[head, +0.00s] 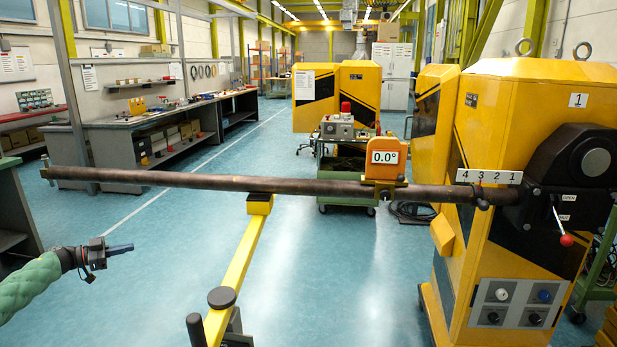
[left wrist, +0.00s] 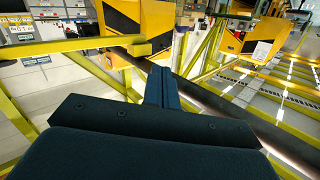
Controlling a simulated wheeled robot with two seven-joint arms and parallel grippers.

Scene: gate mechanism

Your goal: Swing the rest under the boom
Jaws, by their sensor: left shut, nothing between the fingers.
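The boom (head: 230,183) is a long dark tube, nearly level, running from the far left to the yellow machine at right; a dark tube, apparently the boom, crosses the left wrist view (left wrist: 262,125). The rest (head: 240,255) is a yellow arm with a block at its far end, showing right below the boom; I cannot tell whether they touch. My left gripper (head: 122,248) is shut and empty, left of the rest and below the boom. Its closed fingers show in the left wrist view (left wrist: 163,88). My right gripper is not in view.
The yellow machine (head: 540,120) stands at right, with a red-knobbed lever (head: 566,240) on its black hub. A workbench (head: 140,130) lines the left wall. The floor between gripper and rest looks clear.

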